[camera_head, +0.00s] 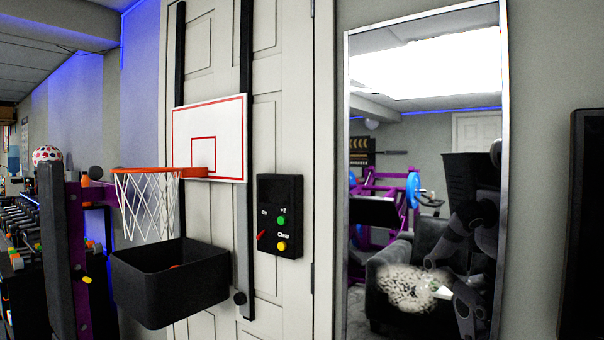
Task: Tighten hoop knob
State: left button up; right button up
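A mini basketball hoop hangs on a pale panelled door. Its white backboard (228,132) has red lines, and the orange rim (160,170) holds a white net (150,205). A small dark round knob (240,297) sits low beside the black vertical strap, at the foot of a grey bar (243,240). I cannot tell from this view how tight it is. A black box (280,190) on the door carries a red pointer, a green button (281,221) and a yellow button (282,246). Neither of my grippers is directly in view.
A black bin (170,285) juts out under the net, left of the knob. A tall mirror (343,200) stands right of the door and reflects a dark robot shape. A purple rack (85,250) and a dumbbell row (30,240) stand at left.

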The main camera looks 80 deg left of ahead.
aim_at(239, 298)
jog(key=u, duration=3.15)
